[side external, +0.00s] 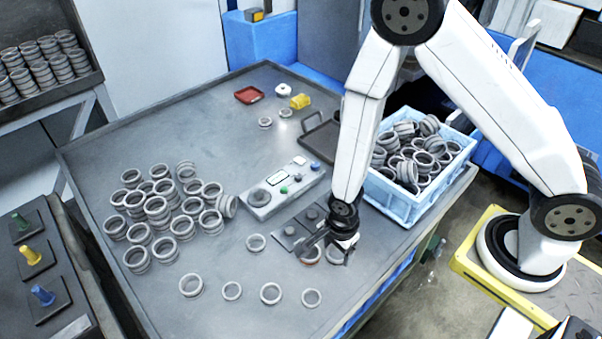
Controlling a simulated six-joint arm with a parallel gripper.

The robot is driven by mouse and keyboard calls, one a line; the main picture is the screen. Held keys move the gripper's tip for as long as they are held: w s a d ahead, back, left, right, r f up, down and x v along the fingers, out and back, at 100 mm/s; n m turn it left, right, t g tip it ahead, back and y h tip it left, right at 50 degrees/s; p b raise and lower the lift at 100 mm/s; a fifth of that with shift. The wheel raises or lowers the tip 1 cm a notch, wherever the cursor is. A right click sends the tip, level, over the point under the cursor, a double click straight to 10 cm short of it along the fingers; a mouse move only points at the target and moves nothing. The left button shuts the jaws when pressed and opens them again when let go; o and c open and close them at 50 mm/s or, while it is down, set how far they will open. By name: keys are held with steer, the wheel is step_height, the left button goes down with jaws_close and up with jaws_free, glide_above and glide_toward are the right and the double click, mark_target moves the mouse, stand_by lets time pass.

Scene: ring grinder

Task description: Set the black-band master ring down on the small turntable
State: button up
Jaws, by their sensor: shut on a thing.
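My gripper (335,250) is low over the front right part of the table, pointing down. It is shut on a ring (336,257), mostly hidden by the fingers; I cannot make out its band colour. A ring with a reddish tint (310,254) lies just left of the fingers. The round grey disc that looks like the small turntable (258,197) sits on the left end of a grey control box, up and left of my gripper. Nothing is visible on the disc.
Several loose rings (271,293) lie along the front of the table (215,270). Stacked rings (157,207) crowd the left. A dark plate with round posts (291,231) is close to my gripper. A blue crate of rings (397,203) stands at the right edge.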

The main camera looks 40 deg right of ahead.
steer(key=w, duration=0.5)
steer(key=w+a+f, duration=0.1)
steer(key=w, duration=0.4)
steer(key=w+f, duration=0.1)
steer(key=w, duration=0.5)
steer(key=shift+a+f, duration=0.15)
steer(key=shift+a, duration=0.1)
steer(key=r, duration=0.2)
glide_above(259, 193)
steer(key=s, duration=0.1)
steer(key=shift+s+a+f, duration=0.1)
steer(key=shift+a+f, duration=0.1)
steer(key=shift+a, duration=0.05)
steer(key=shift+w+d+r, duration=0.25)
steer(key=shift+w, duration=0.35)
steer(key=shift+f, duration=0.25)
steer(key=shift+f, duration=2.25)
